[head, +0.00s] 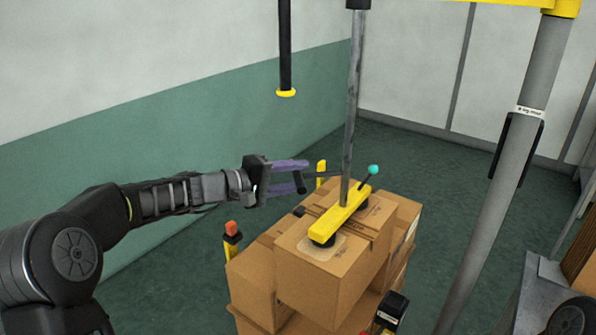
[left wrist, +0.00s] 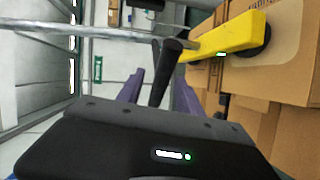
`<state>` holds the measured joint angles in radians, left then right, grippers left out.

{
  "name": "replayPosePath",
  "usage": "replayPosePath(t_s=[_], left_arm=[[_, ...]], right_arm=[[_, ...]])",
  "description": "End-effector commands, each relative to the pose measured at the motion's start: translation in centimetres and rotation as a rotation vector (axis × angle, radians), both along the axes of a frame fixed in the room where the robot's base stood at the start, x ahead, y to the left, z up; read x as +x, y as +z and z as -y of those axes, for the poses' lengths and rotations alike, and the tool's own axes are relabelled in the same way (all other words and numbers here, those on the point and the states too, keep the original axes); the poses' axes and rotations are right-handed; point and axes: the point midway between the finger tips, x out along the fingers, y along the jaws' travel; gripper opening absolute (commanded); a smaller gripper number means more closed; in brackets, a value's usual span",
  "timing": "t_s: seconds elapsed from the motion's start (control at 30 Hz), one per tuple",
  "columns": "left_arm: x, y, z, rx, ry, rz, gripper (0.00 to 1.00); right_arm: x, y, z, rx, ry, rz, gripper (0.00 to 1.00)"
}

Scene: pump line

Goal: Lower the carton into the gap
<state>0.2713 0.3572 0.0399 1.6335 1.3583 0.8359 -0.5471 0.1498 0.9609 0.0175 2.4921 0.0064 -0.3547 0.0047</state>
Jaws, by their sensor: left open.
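The carton (head: 318,275) is a brown box at the top of a stack. A yellow lifter bar (head: 341,217) with black suction cups rests on its top, hanging from a grey tube (head: 353,100). My left gripper (head: 306,177) is open, its purple fingers on either side of a black handle (head: 299,183) that reaches out from the lifter. In the left wrist view the handle (left wrist: 166,75) stands between the open fingers, and the yellow bar (left wrist: 228,36) is at upper right. The gap below the carton is hidden. My right gripper is not in view.
Other cartons (head: 252,283) stand close around and below the carton. Yellow posts, one with an orange top (head: 231,230), stand by the stack. A grey pole (head: 510,170) rises at right. A black tube with a yellow end (head: 286,92) hangs behind. Green floor is clear behind the stack.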

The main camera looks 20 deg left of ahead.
Motion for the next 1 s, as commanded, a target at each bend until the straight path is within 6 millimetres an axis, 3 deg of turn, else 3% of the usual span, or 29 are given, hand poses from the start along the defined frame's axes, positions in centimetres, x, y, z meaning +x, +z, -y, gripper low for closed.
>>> replayPosePath(t_s=[0.37, 0.9, 1.0], left_arm=[[0.71, -0.21, 0.68, -0.001, 0.001, -0.001, 0.43], [0.67, -0.23, 0.67, -0.001, 0.000, -0.001, 0.01], [0.67, -0.25, 0.66, 0.000, 0.000, -0.001, 0.00]], right_arm=[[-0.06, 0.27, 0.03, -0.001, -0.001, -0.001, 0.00], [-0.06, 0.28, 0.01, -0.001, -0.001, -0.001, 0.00], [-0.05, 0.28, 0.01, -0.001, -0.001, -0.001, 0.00]])
